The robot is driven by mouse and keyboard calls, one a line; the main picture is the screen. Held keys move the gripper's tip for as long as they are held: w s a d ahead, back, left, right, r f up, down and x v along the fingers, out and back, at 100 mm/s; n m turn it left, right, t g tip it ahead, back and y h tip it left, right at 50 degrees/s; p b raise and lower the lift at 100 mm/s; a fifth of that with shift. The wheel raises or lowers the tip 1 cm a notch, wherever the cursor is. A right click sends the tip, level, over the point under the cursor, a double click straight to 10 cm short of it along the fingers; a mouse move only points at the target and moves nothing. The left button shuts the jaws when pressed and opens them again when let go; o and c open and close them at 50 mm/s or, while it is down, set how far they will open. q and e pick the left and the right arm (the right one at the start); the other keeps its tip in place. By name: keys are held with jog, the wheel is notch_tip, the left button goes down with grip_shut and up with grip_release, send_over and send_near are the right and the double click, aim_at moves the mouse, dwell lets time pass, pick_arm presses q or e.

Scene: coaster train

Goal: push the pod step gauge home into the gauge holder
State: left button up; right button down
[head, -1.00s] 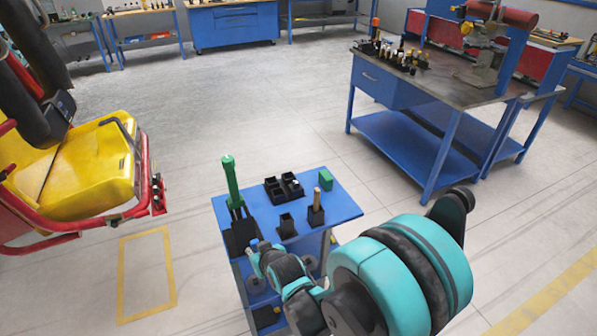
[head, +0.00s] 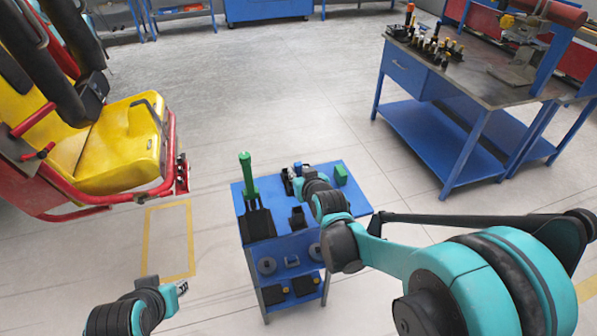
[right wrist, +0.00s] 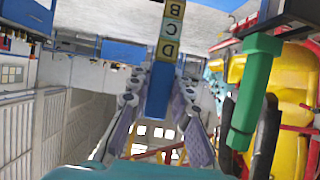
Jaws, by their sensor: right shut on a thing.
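My right gripper (right wrist: 160,92) is shut on the blue end of a step gauge in the right wrist view. The gauge (right wrist: 170,32) has pale and yellowish blocks lettered D, C and B beyond the fingers. In the head view my right gripper (head: 296,170) is small and partly hidden by my arm, over the back of the blue cart. A small black socket (head: 297,219) stands on the cart; I cannot tell whether it is the gauge holder. My left gripper (head: 183,288) is at the lower left, away from the cart; its opening is too small to judge.
The blue cart (head: 276,247) carries a tall green-handled tool (head: 248,180) in a black stand (head: 259,224) and a green block (head: 341,174). The tool's green handle is close beside the gripper in the right wrist view. A yellow ride seat (head: 120,145) is left, a workbench (head: 470,90) right.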

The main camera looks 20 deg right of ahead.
jog(key=shift+f+b, duration=1.4)
jog(key=shift+f, duration=0.5)
jog(key=shift+a+r, duration=0.1)
jog(key=shift+s, duration=0.1)
jog(key=shift+f+b, duration=0.8)
jog(key=shift+f, duration=0.1)
notch_tip(320, 180, down, 8)
jog(key=b, duration=0.7)
jog(key=shift+r, duration=0.15)
dwell(2.1)
jog(key=c, duration=0.5)
grip_release()
